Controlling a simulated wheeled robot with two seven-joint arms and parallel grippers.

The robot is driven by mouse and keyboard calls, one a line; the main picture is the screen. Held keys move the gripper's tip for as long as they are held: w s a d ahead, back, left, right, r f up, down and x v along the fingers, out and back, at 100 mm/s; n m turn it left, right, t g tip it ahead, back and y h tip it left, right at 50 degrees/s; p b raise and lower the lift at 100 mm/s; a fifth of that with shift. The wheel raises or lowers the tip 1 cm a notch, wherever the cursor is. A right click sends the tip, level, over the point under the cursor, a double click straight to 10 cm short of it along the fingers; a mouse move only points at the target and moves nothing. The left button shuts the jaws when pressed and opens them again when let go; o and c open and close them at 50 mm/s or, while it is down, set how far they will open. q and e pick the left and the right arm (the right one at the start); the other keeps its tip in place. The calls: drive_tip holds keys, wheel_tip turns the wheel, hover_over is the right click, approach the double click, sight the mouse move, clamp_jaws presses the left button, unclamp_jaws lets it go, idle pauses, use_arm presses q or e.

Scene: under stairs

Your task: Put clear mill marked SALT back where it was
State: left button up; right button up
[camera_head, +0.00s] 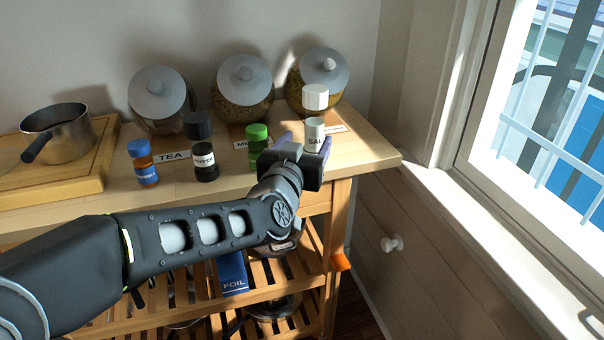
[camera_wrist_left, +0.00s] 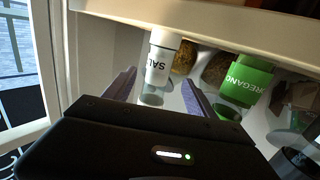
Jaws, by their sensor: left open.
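The clear mill marked SALT (camera_head: 315,133), with a white cap, stands upright on the wooden worktop near its right end, in front of a glass jar. My left gripper (camera_head: 306,148) reaches it from the front, its fingers open. In the left wrist view the mill (camera_wrist_left: 160,58) shows between and beyond the two fingers of my left gripper (camera_wrist_left: 155,92), with a gap on each side. I cannot tell from these views whether a finger touches it. My right gripper is not in view.
Lidded glass jars (camera_head: 241,88) line the wall behind. A saucepan (camera_head: 60,132) sits at far left. The worktop's right end (camera_head: 375,150) is clear.

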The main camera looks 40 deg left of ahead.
use_arm(q)
drive_tip(key=v, duration=0.3)
drive_tip(key=shift+s+d+r, duration=0.1)
drive_tip(key=shift+s+d, duration=0.1)
drive_tip(key=shift+d, duration=0.05)
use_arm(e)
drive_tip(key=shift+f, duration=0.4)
